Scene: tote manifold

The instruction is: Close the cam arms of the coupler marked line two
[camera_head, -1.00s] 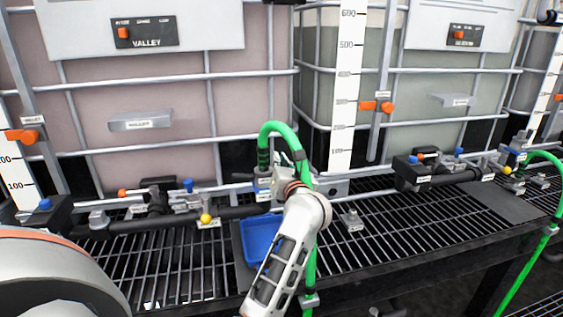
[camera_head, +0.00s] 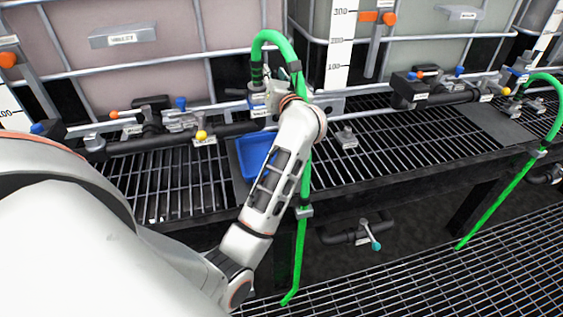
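A coupler (camera_head: 259,99) with blue and grey parts sits on the manifold at the centre, at the end of a looped green hose (camera_head: 272,36). A small white tag beside it is too small to read. My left gripper (camera_head: 279,94) is right at this coupler, on its right side. My own wrist hides most of the fingers and part of the coupler, so I cannot tell whether they touch it or whether they are open or shut. The coupler's cam arms cannot be made out clearly. Another coupler (camera_head: 518,74) with a green hose stands at the far right. My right gripper is not in view.
A blue tray (camera_head: 250,160) lies on the grating below the central coupler, partly behind my forearm. Black pipes (camera_head: 160,143) with orange, blue and yellow-tipped valves run left and right. Caged totes (camera_head: 170,85) stand behind. A teal-handled valve (camera_head: 371,238) hangs below the shelf.

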